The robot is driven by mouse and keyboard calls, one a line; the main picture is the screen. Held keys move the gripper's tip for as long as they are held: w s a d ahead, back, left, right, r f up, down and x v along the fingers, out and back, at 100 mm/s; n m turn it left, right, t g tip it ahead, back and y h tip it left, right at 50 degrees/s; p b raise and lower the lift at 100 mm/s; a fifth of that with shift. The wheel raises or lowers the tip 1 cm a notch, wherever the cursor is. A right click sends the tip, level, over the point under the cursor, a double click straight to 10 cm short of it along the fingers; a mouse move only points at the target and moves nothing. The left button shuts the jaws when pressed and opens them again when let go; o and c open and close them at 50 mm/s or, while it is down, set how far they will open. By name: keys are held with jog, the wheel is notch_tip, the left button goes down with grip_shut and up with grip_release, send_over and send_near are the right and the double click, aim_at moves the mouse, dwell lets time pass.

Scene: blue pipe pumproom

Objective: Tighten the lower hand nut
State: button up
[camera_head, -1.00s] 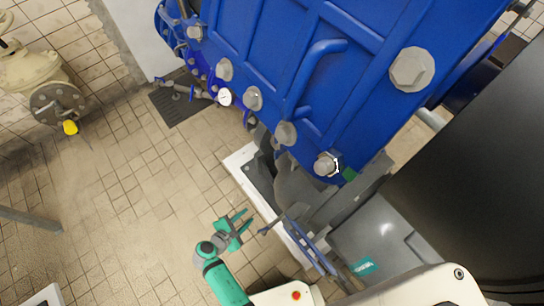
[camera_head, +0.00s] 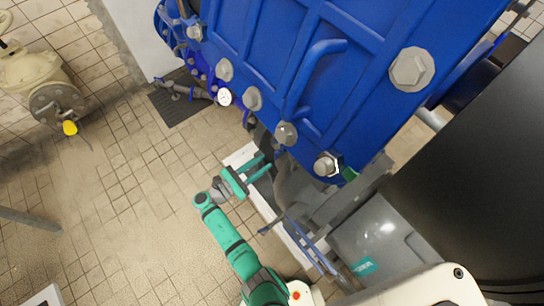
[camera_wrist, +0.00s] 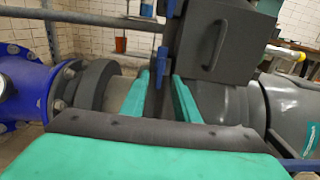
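Several grey hexagonal nuts line the edge of the blue machine (camera_head: 330,75) in the head view. The one lowest in the picture is a grey nut (camera_head: 326,165) beside a small green patch; another grey nut (camera_head: 286,133) is up and left of it. I cannot tell which is the lower hand nut. My gripper (camera_head: 265,165) is below and left of these nuts, by the grey pipework. In the wrist view its two green fingers (camera_wrist: 162,80) are apart, with a dark upright plate and a narrow blue part seen between them. I cannot tell whether they touch it.
A grey box-like body with a handle (camera_wrist: 215,45) stands ahead in the wrist view. A blue flanged pipe (camera_wrist: 20,90) is at the left. Grey pipework (camera_head: 295,185) crowds the machine's foot.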

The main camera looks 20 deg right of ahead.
aim_at(280, 151)
jog(key=shift+x, duration=2.7)
jog(key=shift+s, duration=0.1)
jog(key=shift+c, duration=0.3)
grip_shut()
